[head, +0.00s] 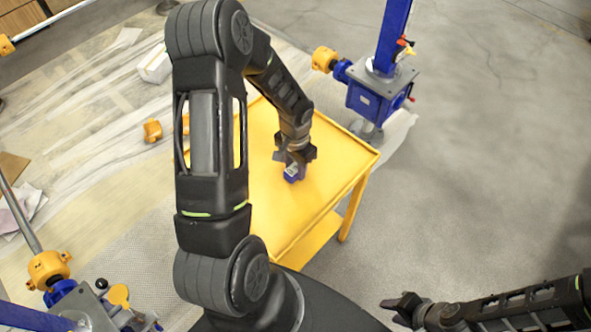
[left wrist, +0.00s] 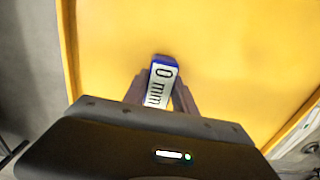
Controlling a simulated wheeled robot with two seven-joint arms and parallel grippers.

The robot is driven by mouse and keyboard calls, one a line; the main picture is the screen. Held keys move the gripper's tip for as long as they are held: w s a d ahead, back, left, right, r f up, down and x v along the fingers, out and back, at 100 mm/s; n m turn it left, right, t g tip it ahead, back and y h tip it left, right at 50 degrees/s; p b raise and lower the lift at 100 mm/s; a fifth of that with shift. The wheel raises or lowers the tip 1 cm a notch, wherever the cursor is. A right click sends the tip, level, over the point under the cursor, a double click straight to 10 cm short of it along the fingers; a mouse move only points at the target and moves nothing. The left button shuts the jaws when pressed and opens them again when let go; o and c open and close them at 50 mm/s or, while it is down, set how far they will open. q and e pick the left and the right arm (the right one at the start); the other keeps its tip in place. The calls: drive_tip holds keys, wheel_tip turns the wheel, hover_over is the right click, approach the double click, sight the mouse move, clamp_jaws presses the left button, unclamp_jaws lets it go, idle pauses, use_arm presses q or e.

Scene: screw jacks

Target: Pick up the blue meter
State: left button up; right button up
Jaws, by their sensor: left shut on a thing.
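The blue meter (head: 292,174) is a small blue block with a white face, at the middle of the yellow cart top (head: 325,165). In the left wrist view the meter (left wrist: 161,84) shows its white face with "0 mm" in black. My left gripper (head: 295,160) reaches down over the cart and is shut on the meter, with a finger on each side of it. Whether the meter touches the cart top is hard to tell. My right gripper (head: 402,308) is low at the right, away from the cart, and its finger opening is unclear.
A blue screw jack (head: 372,98) with a yellow coupling stands behind the cart at the right. Another jack (head: 85,305) is at the lower left. A yellow piece (head: 152,130) and a white block (head: 155,64) lie on the plastic sheet. The cart top around the meter is clear.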

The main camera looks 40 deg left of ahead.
sight(296, 167)
use_arm(q)
clamp_jaws()
wheel_tip(296, 167, up, 10)
drive_tip(key=shift+r+b, duration=0.1)
drive_tip(key=shift+b, duration=0.35)
idle(0.9)
